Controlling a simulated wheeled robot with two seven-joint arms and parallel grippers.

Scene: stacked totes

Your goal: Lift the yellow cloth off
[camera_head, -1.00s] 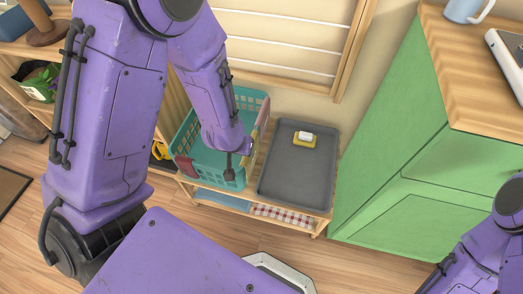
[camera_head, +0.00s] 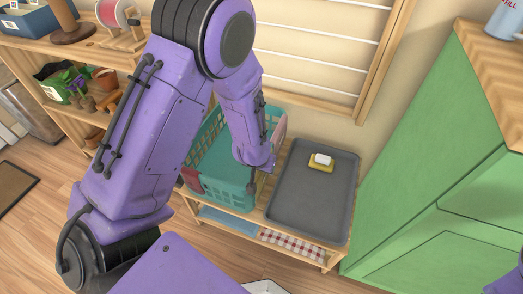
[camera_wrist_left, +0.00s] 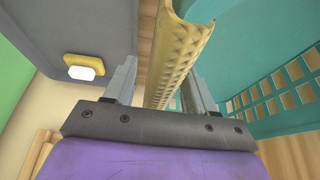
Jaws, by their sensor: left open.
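The yellow cloth (camera_wrist_left: 178,52) hangs over the rim of the teal basket (camera_wrist_left: 236,42) in the left wrist view, a textured strip running down from the rim. My left gripper (camera_wrist_left: 161,75) is open, with one finger on each side of this strip; I cannot tell whether either finger touches it. In the head view my left wrist is at the right side of the teal basket (camera_head: 222,190) and hides the cloth there. My right gripper is out of view; only a bit of purple arm shows at the lower right.
A grey tray (camera_head: 300,205) with a yellow dish and white block (camera_head: 321,161) lies right of the basket on a wooden shelf unit. Pink cloths hang at the basket's front left (camera_head: 192,180) and back right (camera_head: 279,130). A green cabinet (camera_head: 420,170) stands at right.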

